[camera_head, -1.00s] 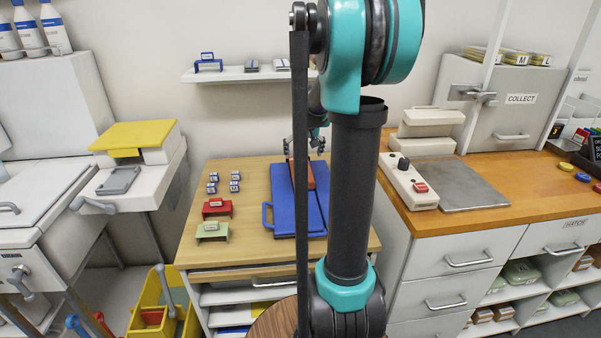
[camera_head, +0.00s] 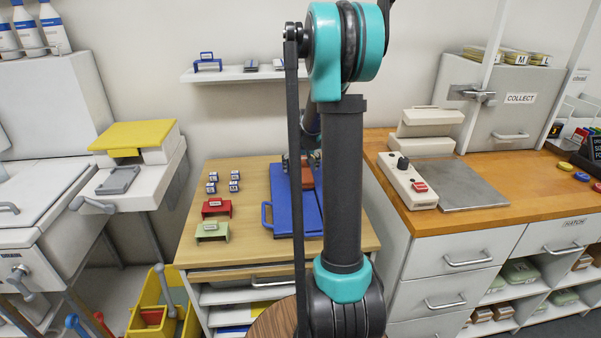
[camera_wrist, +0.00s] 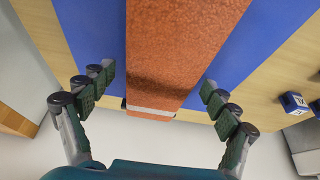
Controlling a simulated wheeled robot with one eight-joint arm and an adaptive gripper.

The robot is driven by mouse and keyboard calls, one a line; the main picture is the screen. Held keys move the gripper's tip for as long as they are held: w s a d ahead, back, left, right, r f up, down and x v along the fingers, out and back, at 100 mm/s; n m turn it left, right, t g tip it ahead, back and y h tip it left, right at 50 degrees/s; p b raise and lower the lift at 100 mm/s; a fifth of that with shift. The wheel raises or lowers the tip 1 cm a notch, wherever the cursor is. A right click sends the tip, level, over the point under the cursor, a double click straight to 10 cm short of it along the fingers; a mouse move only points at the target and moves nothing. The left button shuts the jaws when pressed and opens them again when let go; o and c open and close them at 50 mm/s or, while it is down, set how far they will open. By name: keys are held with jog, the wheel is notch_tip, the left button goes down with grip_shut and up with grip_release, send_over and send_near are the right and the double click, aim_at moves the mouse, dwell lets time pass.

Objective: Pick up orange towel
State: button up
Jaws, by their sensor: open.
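The orange towel (camera_wrist: 185,45) is a folded strip with a pale band near its end. It lies on a blue board (camera_wrist: 95,30) in the wrist view. In the head view a small part of the towel (camera_head: 307,174) shows beside my arm, on the blue board (camera_head: 284,212). My gripper (camera_wrist: 160,92) is open in the wrist view, one finger on each side of the towel, with gaps between the fingers and its edges. The fingers look apart from it. In the head view my gripper is mostly hidden behind my arm.
The wooden table (camera_head: 250,178) also bears several small blue-and-white tags, a red holder (camera_head: 217,208) and a green holder (camera_head: 212,231). A wall shelf (camera_head: 240,75) hangs behind. An orange-brown counter (camera_head: 480,228) stands to the right, and a yellow bin (camera_head: 165,310) to the left.

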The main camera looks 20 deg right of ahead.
jog(key=shift+c, duration=0.6)
jog(key=c, duration=1.1)
jog(key=shift+c, duration=0.2)
